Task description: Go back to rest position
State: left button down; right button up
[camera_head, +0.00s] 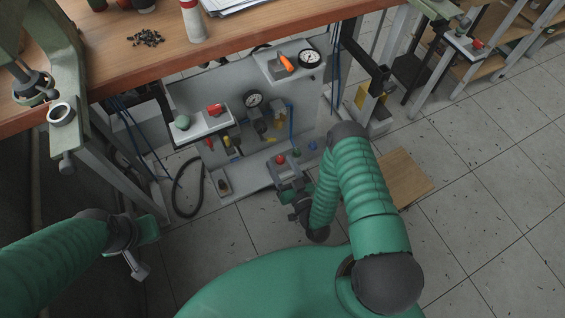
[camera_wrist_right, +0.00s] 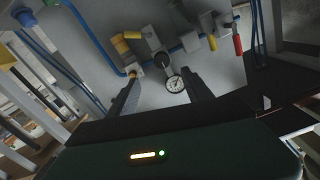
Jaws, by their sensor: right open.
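My right gripper (camera_head: 288,180) is in front of the grey pneumatic panel (camera_head: 225,85), below the workbench, with my green right arm bent down behind it. In the right wrist view its two dark fingers (camera_wrist_right: 163,92) stand apart with nothing held between them. My left gripper (camera_head: 138,264) hangs low at the left, over the floor and clear of the bench. It is small and seen at an angle, so its jaw opening is unclear.
The wooden bench top (camera_head: 130,58) crosses the upper left, with a red-capped bottle (camera_head: 194,22) on it. The panel carries a red switch (camera_head: 215,109) and an orange-handled switch (camera_head: 286,63). A wooden board (camera_head: 405,178) lies right of my arm. Tiled floor is clear at lower right.

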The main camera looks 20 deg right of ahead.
jog(key=shift+s+r, duration=0.15)
jog(key=shift+s, duration=0.4)
jog(key=shift+w, duration=0.1)
